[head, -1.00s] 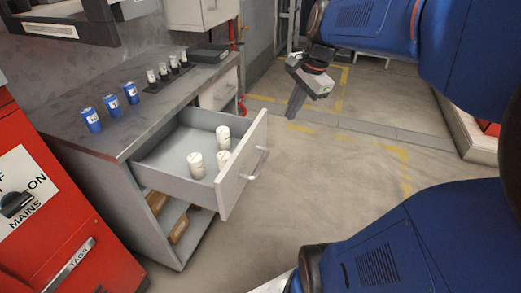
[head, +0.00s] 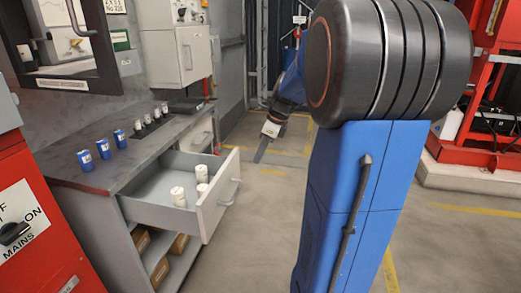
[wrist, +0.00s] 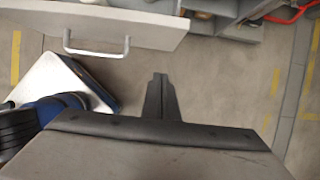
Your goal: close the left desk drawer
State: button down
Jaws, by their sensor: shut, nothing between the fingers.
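The left desk drawer (head: 215,203) is pulled well out of the grey desk (head: 97,187). White cylindrical containers (head: 178,196) stand inside it. Its bar handle (head: 232,191) is on the outer side of the front panel. In the wrist view the drawer front (wrist: 150,30) crosses the top left, with the handle (wrist: 97,46) on its near side. My gripper (head: 262,150) is shut and empty, out beyond the drawer front and apart from it. In the wrist view its fingers (wrist: 160,97) are together over bare floor, below and right of the handle.
Blue cans (head: 103,149) and several small white containers (head: 147,117) stand on the desk top. A second drawer (head: 200,140), farther back, looks shut. A red mains cabinet (head: 25,220) is at left.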

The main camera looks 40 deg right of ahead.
jog(key=w+a+f, duration=0.3)
jog(key=w+f, duration=0.1)
jog(key=shift+w+a+f, duration=0.25)
jog(key=shift+w, duration=0.1)
dwell(0.4)
jog(key=w+a, duration=0.5)
jog(key=w, duration=0.2)
jog(key=w+a, duration=0.5)
jog(key=w, duration=0.1)
jog(key=w+a, duration=0.6)
jog(key=w, duration=0.1)
jog(key=shift+w+a, duration=0.1)
jog(key=shift+w, duration=0.25)
jog(key=shift+w+a+r, duration=0.1)
jog(key=shift+w+a, duration=0.05)
jog(key=shift+w, duration=0.1)
jog(key=shift+w+a+r, duration=0.1)
